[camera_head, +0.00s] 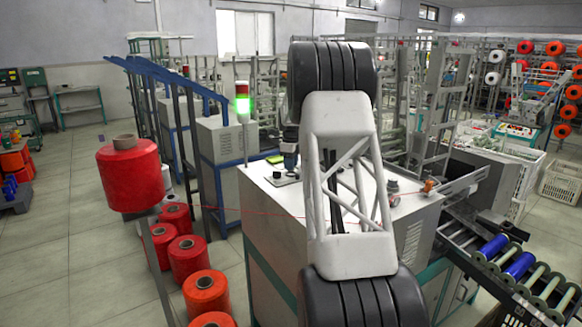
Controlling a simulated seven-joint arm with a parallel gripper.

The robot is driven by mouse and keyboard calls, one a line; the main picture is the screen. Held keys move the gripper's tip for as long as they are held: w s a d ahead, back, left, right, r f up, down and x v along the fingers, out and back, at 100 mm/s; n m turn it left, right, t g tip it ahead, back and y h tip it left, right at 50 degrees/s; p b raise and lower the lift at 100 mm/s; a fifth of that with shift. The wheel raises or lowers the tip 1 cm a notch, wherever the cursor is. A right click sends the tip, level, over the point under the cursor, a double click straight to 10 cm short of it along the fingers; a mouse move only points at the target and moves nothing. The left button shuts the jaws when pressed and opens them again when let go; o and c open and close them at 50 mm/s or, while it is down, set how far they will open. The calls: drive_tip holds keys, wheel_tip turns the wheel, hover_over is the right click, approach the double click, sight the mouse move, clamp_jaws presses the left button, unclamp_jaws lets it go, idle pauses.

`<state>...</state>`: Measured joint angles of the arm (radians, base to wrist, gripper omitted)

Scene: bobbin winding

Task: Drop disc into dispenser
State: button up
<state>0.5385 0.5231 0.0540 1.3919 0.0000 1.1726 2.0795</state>
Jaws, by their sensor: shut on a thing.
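My gripper (289,163) shows small at the left edge of my white lattice arm link, pointing down just above the white machine top. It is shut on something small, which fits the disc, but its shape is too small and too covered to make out. I cannot tell which part is the dispenser. My arm hides the middle of the machine top.
The white machine cabinet (266,201) stands under my arm. A red thread cone (131,176) is on a post at left, with several red spools (187,257) below. Blue bobbins (494,246) lie on a rack at right. A green-lit signal lamp (242,104) stands behind.

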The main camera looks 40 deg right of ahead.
drive_tip(key=shift+r, duration=1.65)
drive_tip(key=s+d+r, duration=0.2)
drive_tip(key=d+r, duration=0.1)
drive_tip(key=d, duration=0.6)
drive_tip(key=s+d+r, duration=0.1)
drive_tip(key=d+r, duration=0.2)
drive_tip(key=d, duration=0.6)
drive_tip(key=shift+s+d+r, duration=0.15)
drive_tip(key=shift+s+r, duration=0.2)
drive_tip(key=shift+f, duration=0.15)
drive_tip(key=shift+f, duration=1.9)
drive_tip(key=shift+f, duration=0.55)
idle(0.6)
drive_tip(key=o, duration=0.8)
